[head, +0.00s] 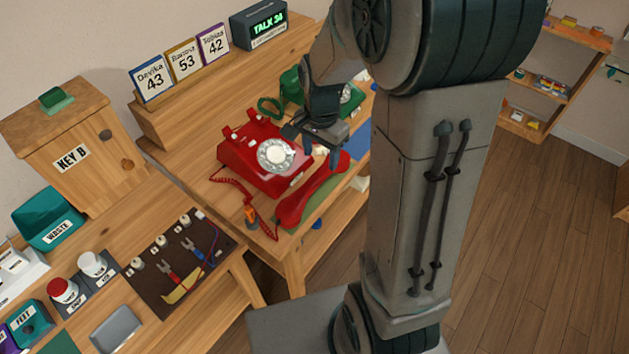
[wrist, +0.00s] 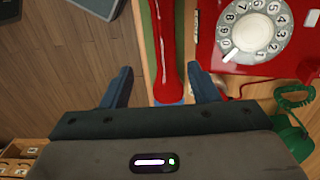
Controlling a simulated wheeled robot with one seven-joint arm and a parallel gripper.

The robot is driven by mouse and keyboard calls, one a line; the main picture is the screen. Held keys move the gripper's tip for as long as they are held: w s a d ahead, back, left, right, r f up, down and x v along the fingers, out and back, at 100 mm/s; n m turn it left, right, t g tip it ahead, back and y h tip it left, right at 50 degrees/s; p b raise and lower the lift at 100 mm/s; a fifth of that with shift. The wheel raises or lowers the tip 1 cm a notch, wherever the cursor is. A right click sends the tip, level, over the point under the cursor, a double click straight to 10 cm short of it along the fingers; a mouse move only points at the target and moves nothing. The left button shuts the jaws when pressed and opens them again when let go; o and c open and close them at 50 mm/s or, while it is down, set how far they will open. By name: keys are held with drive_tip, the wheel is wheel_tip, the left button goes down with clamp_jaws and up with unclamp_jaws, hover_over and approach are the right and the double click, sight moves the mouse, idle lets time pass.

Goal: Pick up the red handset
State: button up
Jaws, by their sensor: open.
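The red handset (head: 302,196) lies off its cradle on a green mat (head: 318,212), along the table's edge beside the red dial phone (head: 252,158). In the wrist view the handset (wrist: 165,45) runs lengthwise from the top, and its near end lies in line with the gap between my fingers. My gripper (head: 314,146) is open and empty, above the handset's far end near the phone's right side. In the wrist view its two fingers (wrist: 162,86) show on either side of the handset, apart from it. The exact height above the handset is hard to tell.
A green phone (head: 291,84) stands behind the red one, partly hidden by my gripper; its coiled cord (wrist: 292,96) shows in the wrist view. An orange-handled tool (head: 250,216) lies by the red coiled cord. Open floor (head: 520,230) lies at the right.

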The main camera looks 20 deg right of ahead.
sight(315, 178)
wheel_tip(315, 178, down, 5)
drive_tip(key=shift+r, duration=0.15)
drive_tip(key=shift+w+a+f, duration=0.1)
drive_tip(key=shift+a+f, duration=0.1)
drive_tip(key=shift+f, duration=0.65)
drive_tip(key=shift+s+a+f, duration=0.1)
drive_tip(key=shift+a+f, duration=0.1)
drive_tip(key=shift+f, duration=0.7)
drive_tip(key=shift+w+a+f, duration=0.1)
drive_tip(key=shift+a+f, duration=0.1)
drive_tip(key=shift+f, duration=0.65)
clamp_jaws()
